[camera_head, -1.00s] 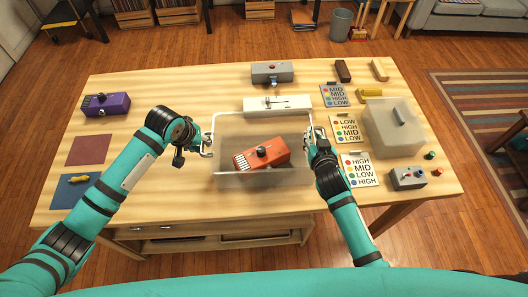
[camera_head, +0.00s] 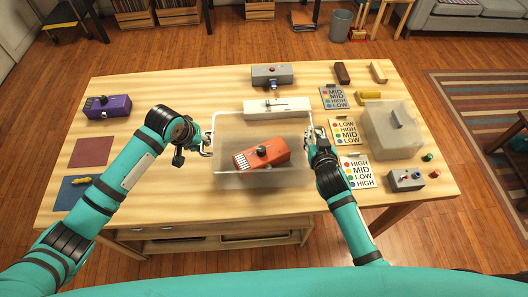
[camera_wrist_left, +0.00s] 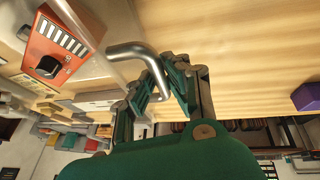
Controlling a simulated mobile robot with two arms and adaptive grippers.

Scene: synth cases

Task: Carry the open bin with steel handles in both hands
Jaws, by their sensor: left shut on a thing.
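The open bin (camera_head: 262,179) is a translucent tub with a pale rim and steel handles at its left and right ends. An orange box with a black knob (camera_head: 262,157) lies inside it and also shows in the left wrist view (camera_wrist_left: 52,52). My left gripper (camera_head: 206,145) is shut on the left steel handle (camera_wrist_left: 140,50), whose bent bar runs between its fingers in the left wrist view. My right gripper (camera_head: 311,138) is at the right handle; its fingers are too small to tell whether they are closed on it. I cannot tell whether the bin's base touches the table.
The wooden table (camera_head: 150,105) carries a white device (camera_head: 277,107) and grey box (camera_head: 271,75) behind the bin. Printed cards (camera_head: 345,131) and a lidded translucent container (camera_head: 392,130) stand right. A purple box (camera_head: 108,106) and two mats (camera_head: 90,151) lie left. The front strip is clear.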

